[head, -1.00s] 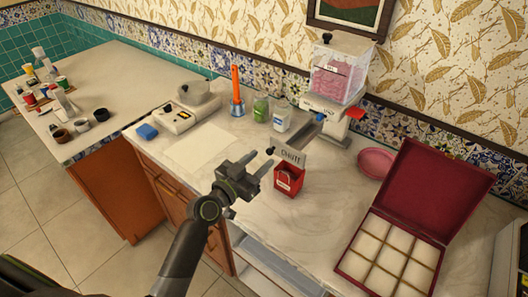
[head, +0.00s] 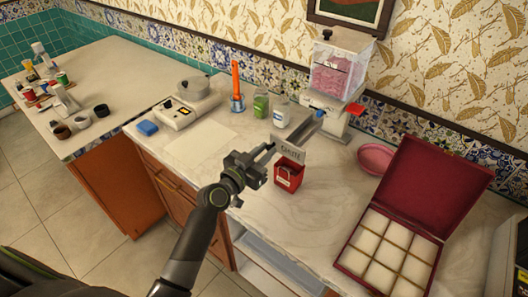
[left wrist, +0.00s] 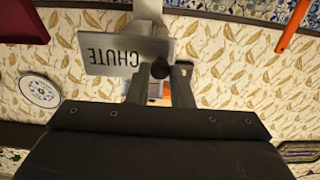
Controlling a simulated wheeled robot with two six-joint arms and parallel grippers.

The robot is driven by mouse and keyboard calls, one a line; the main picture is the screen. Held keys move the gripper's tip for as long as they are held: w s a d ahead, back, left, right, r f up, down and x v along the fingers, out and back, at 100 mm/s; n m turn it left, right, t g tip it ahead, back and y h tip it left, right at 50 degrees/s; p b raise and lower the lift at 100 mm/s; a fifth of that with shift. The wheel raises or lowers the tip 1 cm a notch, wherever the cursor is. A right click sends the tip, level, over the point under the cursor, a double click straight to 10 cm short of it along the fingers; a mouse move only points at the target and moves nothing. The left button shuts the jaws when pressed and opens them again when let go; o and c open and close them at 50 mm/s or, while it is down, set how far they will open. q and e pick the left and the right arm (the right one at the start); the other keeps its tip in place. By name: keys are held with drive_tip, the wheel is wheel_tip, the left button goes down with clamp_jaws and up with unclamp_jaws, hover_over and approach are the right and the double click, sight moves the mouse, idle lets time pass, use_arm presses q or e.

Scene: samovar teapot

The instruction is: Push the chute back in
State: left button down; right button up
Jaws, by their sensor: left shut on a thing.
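The chute (head: 304,128) is a grey-blue channel sticking out from the base of the candy dispenser (head: 338,85) toward me. A grey plate lettered CHUTE (head: 289,150) is at its near end; in the left wrist view the plate (left wrist: 122,55) appears upside down, beside a dark round knob (left wrist: 160,69). My left gripper (head: 268,151) is at this near end, shut on the knob between its two fingers (left wrist: 166,88). The dispenser has a clear hopper of pink sweets. My right gripper is not in view.
A small red box (head: 290,174) stands just below the plate, close to the left gripper. White and green jars (head: 281,116) stand left of the chute. A pink bowl (head: 375,159) and an open maroon box (head: 409,218) are at the right. Bare counter lies left of the gripper.

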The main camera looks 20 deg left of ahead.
use_arm(q)
drive_tip(key=b+x, duration=0.5)
drive_tip(key=x, duration=0.6)
drive_tip(key=shift+w, duration=0.3)
drive_tip(key=shift+f, duration=0.1)
drive_tip(key=c, duration=1.3)
unclamp_jaws()
drive_tip(key=shift+s, duration=0.1)
drive_tip(key=b+v, duration=0.3)
drive_tip(key=v, duration=1.4)
drive_tip(key=shift+s, duration=0.15)
